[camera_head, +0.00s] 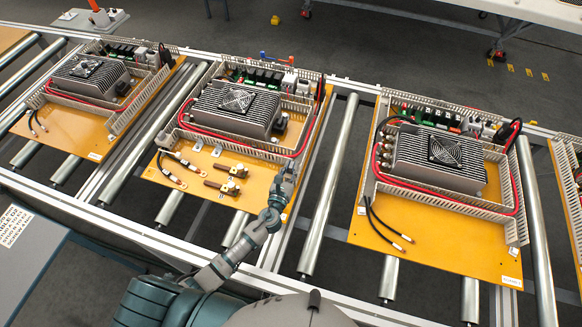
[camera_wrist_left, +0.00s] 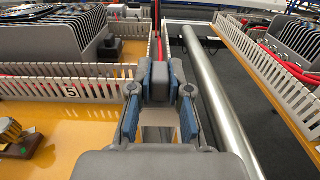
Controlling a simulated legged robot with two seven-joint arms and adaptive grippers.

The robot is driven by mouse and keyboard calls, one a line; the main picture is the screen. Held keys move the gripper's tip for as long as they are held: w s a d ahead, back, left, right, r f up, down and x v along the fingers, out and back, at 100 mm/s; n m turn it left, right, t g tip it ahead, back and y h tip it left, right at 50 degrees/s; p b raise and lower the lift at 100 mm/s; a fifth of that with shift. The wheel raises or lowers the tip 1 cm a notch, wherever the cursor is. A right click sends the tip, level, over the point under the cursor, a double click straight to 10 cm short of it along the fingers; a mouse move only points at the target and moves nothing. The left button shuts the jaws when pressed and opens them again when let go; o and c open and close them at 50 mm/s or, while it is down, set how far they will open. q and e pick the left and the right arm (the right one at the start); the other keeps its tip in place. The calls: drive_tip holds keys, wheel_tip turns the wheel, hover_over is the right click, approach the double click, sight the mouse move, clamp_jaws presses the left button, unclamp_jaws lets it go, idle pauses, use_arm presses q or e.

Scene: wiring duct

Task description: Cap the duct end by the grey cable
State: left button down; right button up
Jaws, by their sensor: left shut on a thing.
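My left gripper (camera_head: 287,178) is over the right edge of the middle orange board (camera_head: 225,196). In the left wrist view, its blue-padded fingers (camera_wrist_left: 159,105) are shut on a small grey block, which looks like the end cap (camera_wrist_left: 159,82). Just beyond the block, the open end of the board's right-hand slotted duct (camera_wrist_left: 153,50) faces the gripper, with a red cable in it. I cannot tell whether block and duct touch. I cannot make out a grey cable. My right gripper is not in view.
Two brass-ended brown blocks (camera_head: 229,178) lie on the middle board, left of the gripper. A finned heatsink unit (camera_head: 235,106) stands behind them. A steel roller (camera_head: 330,185) and open floor lie to the right, then another board (camera_head: 430,240) with ducts.

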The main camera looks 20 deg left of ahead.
sight(290, 176)
use_arm(q)
drive_tip(key=shift+f+b, duration=1.25)
drive_tip(key=shift+f, duration=0.25)
drive_tip(key=c, duration=1.2)
unclamp_jaws()
drive_tip(key=shift+c, duration=0.2)
drive_tip(key=shift+o, duration=1.1)
drive_tip(key=s, duration=1.2)
drive_tip(key=shift+a+r, duration=0.1)
drive_tip(key=shift+a, duration=0.15)
